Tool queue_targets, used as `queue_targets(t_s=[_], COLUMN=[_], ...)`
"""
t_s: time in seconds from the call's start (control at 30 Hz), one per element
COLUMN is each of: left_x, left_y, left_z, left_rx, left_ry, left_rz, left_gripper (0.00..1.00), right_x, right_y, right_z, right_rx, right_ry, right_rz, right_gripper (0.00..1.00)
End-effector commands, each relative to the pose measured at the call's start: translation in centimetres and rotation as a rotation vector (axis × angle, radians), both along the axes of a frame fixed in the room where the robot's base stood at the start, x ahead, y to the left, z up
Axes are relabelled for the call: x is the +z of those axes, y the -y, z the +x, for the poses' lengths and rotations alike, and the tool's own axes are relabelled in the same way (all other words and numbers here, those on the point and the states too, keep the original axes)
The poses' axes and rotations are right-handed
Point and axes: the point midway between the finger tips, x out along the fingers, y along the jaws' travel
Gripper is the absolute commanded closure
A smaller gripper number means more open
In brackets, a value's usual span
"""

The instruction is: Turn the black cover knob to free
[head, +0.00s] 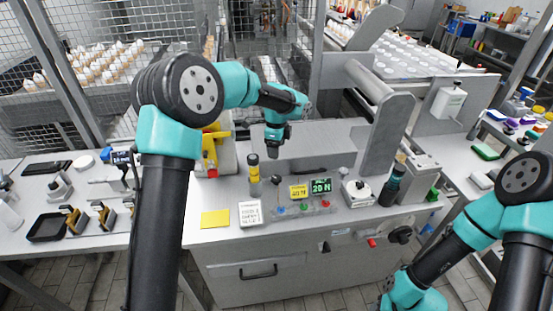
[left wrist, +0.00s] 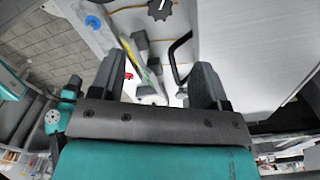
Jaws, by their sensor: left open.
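A black round knob (head: 401,235) sits on the front face of the machine, at its right end. A black knob with a pale pointer mark (left wrist: 159,9) shows at the top edge of the left wrist view, beyond the fingertips; I cannot tell for sure that it is the same one. My left gripper (head: 274,151) points down over the back of the machine top, well away from the front knob. Its two fingers stand apart and empty in the left wrist view (left wrist: 159,78). My right arm comes in at lower right; its gripper is out of the picture.
A red knob (head: 371,243) sits left of the black knob. Two small displays (head: 320,186) and a yellow-black cylinder (head: 254,175) are near the left gripper. A drawer handle (head: 258,272) juts out in front.

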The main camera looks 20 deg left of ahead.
Motion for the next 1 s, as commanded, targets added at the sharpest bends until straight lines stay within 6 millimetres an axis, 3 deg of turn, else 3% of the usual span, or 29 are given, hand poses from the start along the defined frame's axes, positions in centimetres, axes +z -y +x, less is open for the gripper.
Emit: queue_targets(t_s=[0.23,0.73,1.0], left_x=[2.9,3.1,3.1], left_y=[0.0,0.0,-0.1], left_z=[0.0,0.0,-0.1], left_rx=[0.001,0.028,0.333], left_ry=[0.001,-0.001,-0.001], left_rz=[-0.001,0.0,0.0], left_gripper=[0.31,0.31,0.31], right_x=[0.0,0.0,0.0], right_y=[0.0,0.0,0.0], right_z=[0.0,0.0,0.0], right_rx=[0.0,0.0,0.0], right_ry=[0.0,0.0,0.0], right_rz=[0.0,0.0,0.0], right_gripper=[0.57,0.57,0.57])
